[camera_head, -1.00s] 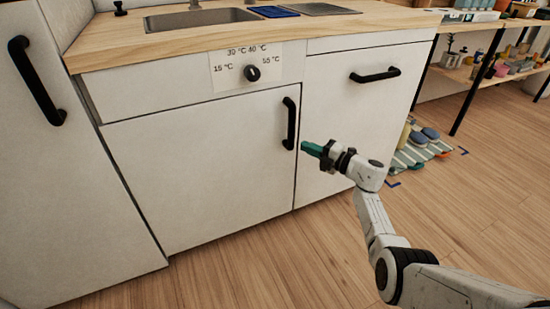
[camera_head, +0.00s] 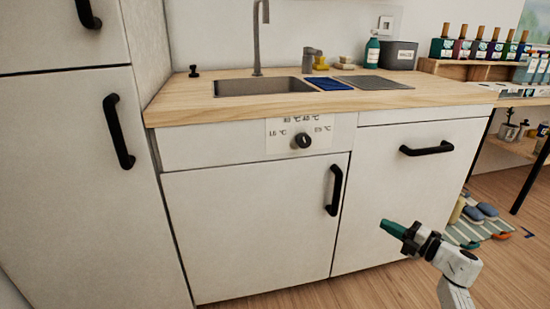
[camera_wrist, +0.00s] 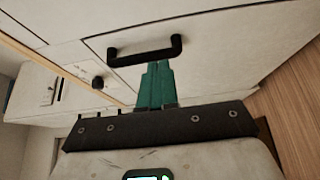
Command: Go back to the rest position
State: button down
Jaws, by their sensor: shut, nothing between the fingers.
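My gripper (camera_head: 386,224) has green fingers and shows at the lower right of the head view, in front of the right cabinet front. Its fingers are closed together with nothing between them. In the wrist view the green fingers (camera_wrist: 156,72) lie side by side. They point toward a black bar handle (camera_wrist: 145,50) on a white cabinet front, and the distance to it is hard to tell.
A white kitchen unit with a wooden counter (camera_head: 190,102), a sink (camera_head: 262,87) and a temperature dial (camera_head: 303,141) stands in front. A tall white cabinet (camera_head: 75,190) is at left. A striped mat with slippers (camera_head: 480,222) lies at right. Wooden floor (camera_head: 375,285) shows below.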

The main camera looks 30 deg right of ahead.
jog(key=s+a+f+m+g+h, duration=0.55)
jog(key=a+m, duration=0.35)
jog(key=m, duration=0.2)
jog(key=s+a+f+m+g+h, duration=0.4)
jog(key=s+a+f+m+g, duration=0.15)
jog(key=a+m, duration=0.45)
jog(key=s+a+g+y, duration=0.5)
jog(key=s+a+y, duration=0.1)
jog(key=s+a, duration=1)
notch_tip(320, 180, up, 33)
jog(key=s+p, duration=0.1)
jog(key=p, duration=3.2)
jog(key=shift+s+g, duration=0.2)
jog(key=shift+g, duration=0.1)
